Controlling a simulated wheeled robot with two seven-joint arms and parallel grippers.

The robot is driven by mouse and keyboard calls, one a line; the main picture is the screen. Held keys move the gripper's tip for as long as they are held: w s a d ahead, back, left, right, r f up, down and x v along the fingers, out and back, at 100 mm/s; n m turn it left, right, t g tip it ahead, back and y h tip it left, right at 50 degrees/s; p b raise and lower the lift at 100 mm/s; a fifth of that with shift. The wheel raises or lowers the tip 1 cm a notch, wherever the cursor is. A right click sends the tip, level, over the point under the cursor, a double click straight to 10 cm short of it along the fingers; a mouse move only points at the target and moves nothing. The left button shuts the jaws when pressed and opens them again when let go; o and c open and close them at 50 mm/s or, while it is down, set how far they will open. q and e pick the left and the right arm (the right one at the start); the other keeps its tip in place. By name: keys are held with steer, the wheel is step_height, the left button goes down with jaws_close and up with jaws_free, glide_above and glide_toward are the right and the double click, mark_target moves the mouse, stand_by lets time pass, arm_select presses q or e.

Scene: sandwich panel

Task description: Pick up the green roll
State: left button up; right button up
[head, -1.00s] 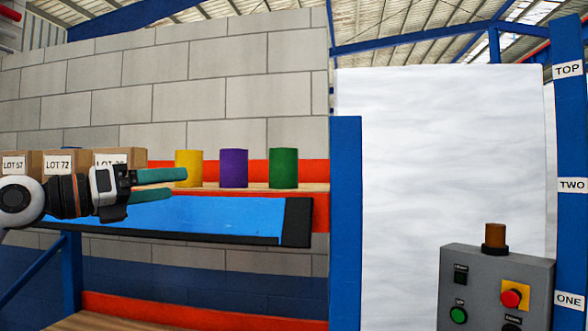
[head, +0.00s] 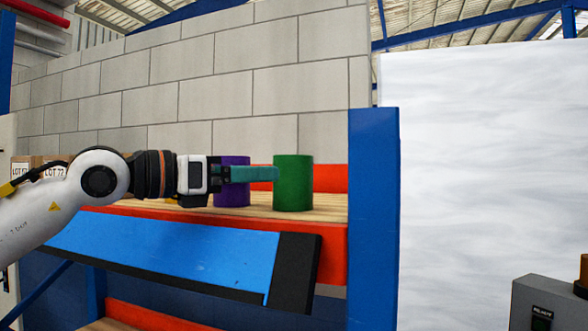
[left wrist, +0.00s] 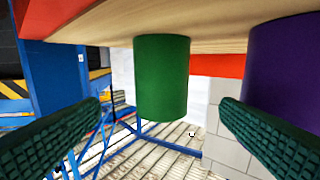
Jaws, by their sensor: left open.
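The green roll (head: 294,184) stands upright on the wooden shelf near its right end. My left gripper (head: 274,174) is level with it, and its teal fingertips reach the roll's left edge in the head view. In the left wrist view, which shows the shelf upside down, the green roll (left wrist: 162,78) lies ahead between the two open fingers (left wrist: 160,115). Visible space remains on both sides of it, and nothing is held. The purple roll (head: 234,198) stands left of it, partly hidden behind my gripper, and also shows at the right of the wrist view (left wrist: 285,70). My right gripper is out of view.
A blue panel with a black edge (head: 180,252) slopes below the shelf's front. A blue upright post (head: 373,210) stands right of the green roll. Boxes (head: 25,168) sit at the far left. A grey control box (head: 548,305) is at the lower right.

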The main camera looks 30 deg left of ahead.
mark_target(289, 173)
arm_select(q)
steer(key=x, duration=0.2)
steer(key=shift+w+d+p, duration=0.1)
steer(key=shift+w+p, duration=0.2)
steer(key=shift+p, duration=0.1)
steer(key=p+x, duration=0.2)
steer(key=shift+w+r, duration=0.15)
steer(key=shift+w, duration=0.2)
steer(key=p+x, duration=0.1)
steer(key=x, duration=0.2)
steer(key=shift+p, duration=0.3)
steer(key=shift+w+d+f, duration=0.15)
steer(key=shift+w+f, duration=0.05)
steer(key=shift+f, duration=0.05)
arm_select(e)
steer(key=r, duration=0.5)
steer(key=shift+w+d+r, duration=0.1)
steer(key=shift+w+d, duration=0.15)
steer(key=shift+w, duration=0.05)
arm_select(q)
steer(key=shift+s, duration=0.1)
steer(key=shift+c, duration=1.3)
steer(key=c, duration=0.9)
